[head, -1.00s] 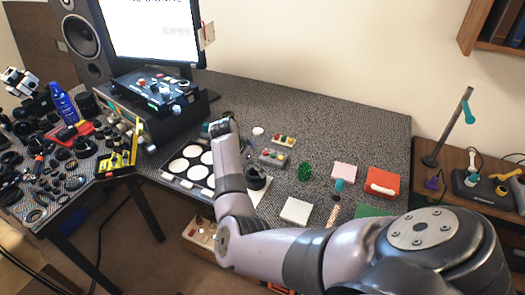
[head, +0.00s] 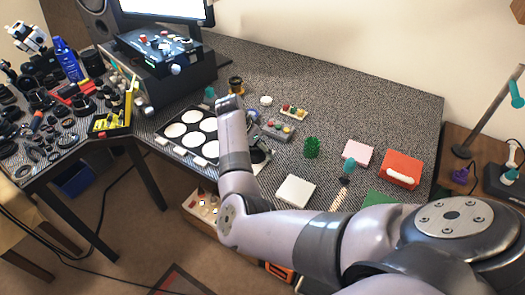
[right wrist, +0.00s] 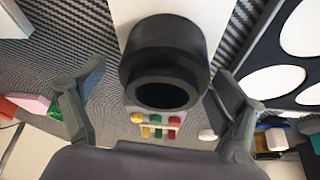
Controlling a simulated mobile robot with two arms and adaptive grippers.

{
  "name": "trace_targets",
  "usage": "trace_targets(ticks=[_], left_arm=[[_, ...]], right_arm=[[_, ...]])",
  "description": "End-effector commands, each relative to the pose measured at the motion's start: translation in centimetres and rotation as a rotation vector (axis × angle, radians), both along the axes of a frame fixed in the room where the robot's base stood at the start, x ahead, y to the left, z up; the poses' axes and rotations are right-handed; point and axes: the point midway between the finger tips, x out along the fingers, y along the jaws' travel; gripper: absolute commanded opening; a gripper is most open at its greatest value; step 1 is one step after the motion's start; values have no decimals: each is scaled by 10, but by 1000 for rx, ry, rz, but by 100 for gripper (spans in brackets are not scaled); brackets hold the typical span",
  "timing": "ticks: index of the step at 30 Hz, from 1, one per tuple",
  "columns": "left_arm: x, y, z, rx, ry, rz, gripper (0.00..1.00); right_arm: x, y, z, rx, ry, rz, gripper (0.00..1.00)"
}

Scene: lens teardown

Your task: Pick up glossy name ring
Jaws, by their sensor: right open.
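A black lens barrel (right wrist: 163,45) stands on a white mat in the right wrist view, its dark round opening towards the camera. I cannot tell for certain which part is the glossy name ring; a dark rim surrounds the opening. My right gripper (right wrist: 158,82) is open, with one finger on each side of the barrel and visible gaps to both. In the head view my right gripper (head: 262,157) is mostly hidden behind my forearm, near the dark lens. My left gripper is not in view.
A black tray with white round pads (head: 184,133) lies left of my forearm. Lens parts crowd the left table.

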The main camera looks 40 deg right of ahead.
Motion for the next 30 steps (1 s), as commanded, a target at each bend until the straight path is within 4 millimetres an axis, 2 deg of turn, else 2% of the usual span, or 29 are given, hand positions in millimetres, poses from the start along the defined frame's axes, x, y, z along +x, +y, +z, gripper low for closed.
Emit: trace_targets(ticks=[2, 4, 10, 14, 30], left_arm=[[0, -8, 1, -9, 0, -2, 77], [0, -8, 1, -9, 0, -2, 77], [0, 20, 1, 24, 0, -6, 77], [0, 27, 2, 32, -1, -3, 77], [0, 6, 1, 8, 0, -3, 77]], right_arm=[[1, 1, 1, 0, -1, 1, 90], [1, 1, 2, 1, 0, 1, 90], [0, 1, 1, 1, 0, 1, 79], [0, 1, 1, 1, 0, 1, 70], [0, 1, 1, 0, -1, 1, 34]])
